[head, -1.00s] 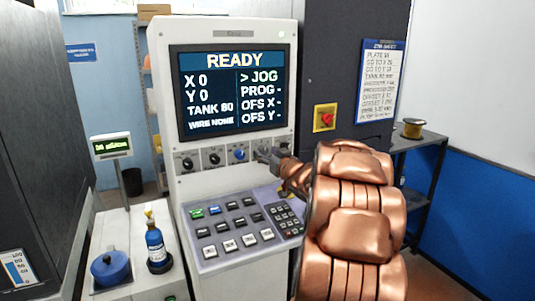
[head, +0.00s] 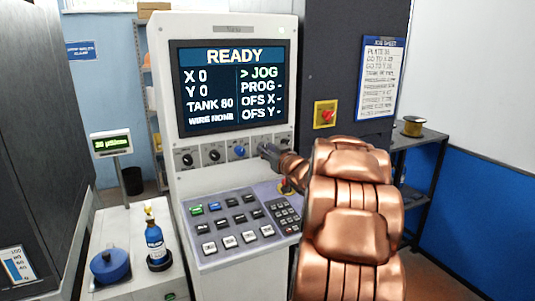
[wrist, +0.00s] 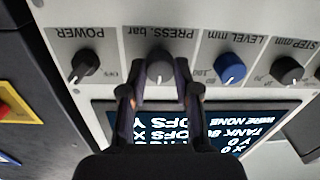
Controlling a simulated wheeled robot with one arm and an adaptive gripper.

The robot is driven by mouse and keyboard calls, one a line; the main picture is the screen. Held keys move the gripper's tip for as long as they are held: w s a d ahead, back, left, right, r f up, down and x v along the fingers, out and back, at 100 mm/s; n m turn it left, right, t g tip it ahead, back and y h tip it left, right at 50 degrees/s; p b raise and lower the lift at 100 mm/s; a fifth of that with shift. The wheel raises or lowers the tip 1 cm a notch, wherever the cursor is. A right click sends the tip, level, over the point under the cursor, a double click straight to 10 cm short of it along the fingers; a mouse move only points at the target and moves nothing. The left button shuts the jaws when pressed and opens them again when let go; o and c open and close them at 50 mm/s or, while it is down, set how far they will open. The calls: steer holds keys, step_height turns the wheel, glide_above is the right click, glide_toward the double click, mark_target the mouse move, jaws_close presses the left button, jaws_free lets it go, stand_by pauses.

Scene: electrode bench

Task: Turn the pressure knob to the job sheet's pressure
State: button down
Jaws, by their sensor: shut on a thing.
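The pressure knob (wrist: 160,72), a dark grey knob under the label "PRESS. bar", sits between the fingers of my gripper (wrist: 160,85) in the wrist view, which shows the panel upside down. My gripper is shut on this knob. In the head view my gripper (head: 268,151) meets the knob row right of the blue knob, and hides the pressure knob. The knob's scale numbers are not readable. The job sheet (head: 382,80) hangs on the dark cabinet side at the right; its lines are too blurred to read the pressure.
The blue level knob (wrist: 230,67) and black power knob (wrist: 85,66) flank the pressure knob closely. The screen (head: 233,90) reads READY, TANK 80, WIRE NONE. A keypad (head: 235,222) slopes below. A red switch on a yellow plate (head: 325,115) is to the right.

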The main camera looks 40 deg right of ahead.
steer(key=shift+n, duration=0.6)
steer(key=c, duration=0.8)
jaws_free()
steer(key=shift+c, duration=0.2)
steer(key=v, duration=1.2)
steer(key=shift+r, duration=0.15)
